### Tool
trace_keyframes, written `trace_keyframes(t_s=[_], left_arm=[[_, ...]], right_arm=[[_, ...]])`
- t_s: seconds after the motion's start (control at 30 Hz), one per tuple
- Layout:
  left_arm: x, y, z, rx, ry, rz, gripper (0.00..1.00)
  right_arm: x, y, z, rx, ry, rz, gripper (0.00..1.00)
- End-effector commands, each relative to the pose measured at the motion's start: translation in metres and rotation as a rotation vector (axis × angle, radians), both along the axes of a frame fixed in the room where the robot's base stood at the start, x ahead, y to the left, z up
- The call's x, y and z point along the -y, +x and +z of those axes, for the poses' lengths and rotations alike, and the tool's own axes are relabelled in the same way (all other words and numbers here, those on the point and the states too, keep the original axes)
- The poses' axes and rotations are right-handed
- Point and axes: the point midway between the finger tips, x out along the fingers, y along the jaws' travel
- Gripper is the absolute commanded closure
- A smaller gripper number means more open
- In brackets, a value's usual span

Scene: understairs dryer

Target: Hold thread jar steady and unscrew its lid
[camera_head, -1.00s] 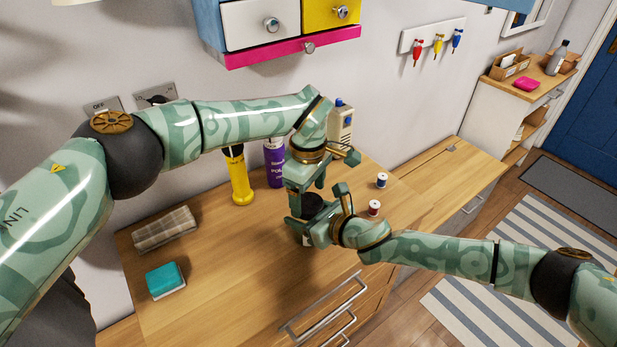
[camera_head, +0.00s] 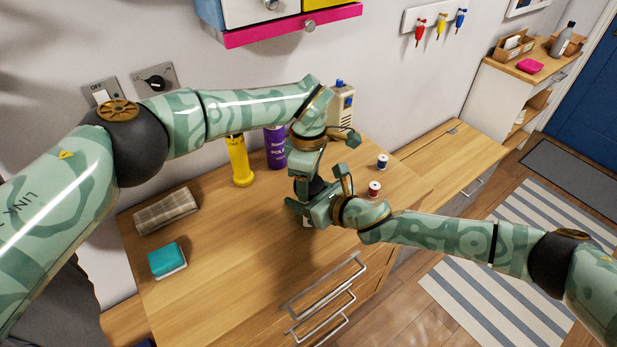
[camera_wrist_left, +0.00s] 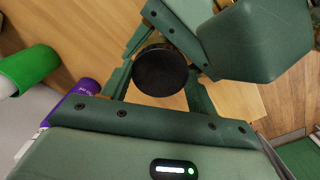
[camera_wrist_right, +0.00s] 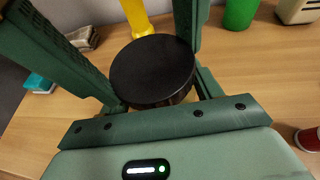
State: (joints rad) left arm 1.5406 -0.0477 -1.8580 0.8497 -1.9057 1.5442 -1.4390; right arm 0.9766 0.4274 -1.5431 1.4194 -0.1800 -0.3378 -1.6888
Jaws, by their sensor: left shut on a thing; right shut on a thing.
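The thread jar (camera_head: 307,223) stands upright near the middle of the wooden top, mostly hidden behind my grippers. Its round black lid (camera_wrist_left: 160,70) faces up between the fingers in the left wrist view. The lid also fills the middle of the right wrist view (camera_wrist_right: 153,70) and still sits on the jar. My left gripper (camera_head: 303,188) reaches down from above and is shut on the lid. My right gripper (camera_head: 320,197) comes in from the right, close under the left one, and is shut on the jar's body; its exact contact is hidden.
A yellow torch (camera_head: 239,162), a purple can (camera_head: 275,148) and a beige device (camera_head: 341,103) stand behind. Two thread spools (camera_head: 382,161) (camera_head: 374,189) stand to the right. A folded cloth (camera_head: 165,211) and a teal sponge (camera_head: 166,260) lie left. The front left top is clear.

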Motion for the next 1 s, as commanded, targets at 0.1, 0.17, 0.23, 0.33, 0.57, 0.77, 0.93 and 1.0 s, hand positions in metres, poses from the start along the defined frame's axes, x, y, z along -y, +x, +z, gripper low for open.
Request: trace_keyframes(t_s=[0.1, 0.17, 0.23, 0.33, 0.57, 0.77, 0.93, 1.0], left_arm=[[0.000, 0.001, 0.001, 0.002, 0.000, 0.060, 0.69], [0.000, 0.001, 0.001, 0.002, 0.000, 0.060, 0.69], [0.000, 0.001, 0.001, 0.002, 0.000, 0.059, 0.69], [0.000, 0.001, 0.001, 0.002, 0.000, 0.058, 0.36], [0.000, 0.000, 0.000, 0.000, 0.000, 0.057, 0.20], [0.000, 0.000, 0.010, 0.000, 0.000, 0.057, 0.20], [0.000, 0.001, 0.035, 0.002, 0.000, 0.057, 0.20], [0.000, 0.000, 0.043, 0.001, 0.000, 0.056, 0.20]], right_arm=[[-0.001, -0.001, 0.000, -0.001, 0.001, 0.002, 1.00], [-0.001, -0.001, 0.000, -0.001, 0.001, 0.002, 1.00], [-0.001, -0.001, 0.000, -0.001, 0.001, 0.002, 1.00], [-0.001, -0.001, 0.000, -0.001, 0.001, 0.002, 1.00], [0.000, 0.000, 0.000, 0.000, 0.000, 0.001, 1.00], [0.000, 0.000, 0.000, 0.000, 0.000, -0.001, 1.00], [0.000, 0.000, 0.000, 0.000, 0.000, 0.000, 1.00], [0.000, 0.000, 0.000, 0.000, 0.000, 0.000, 1.00]])
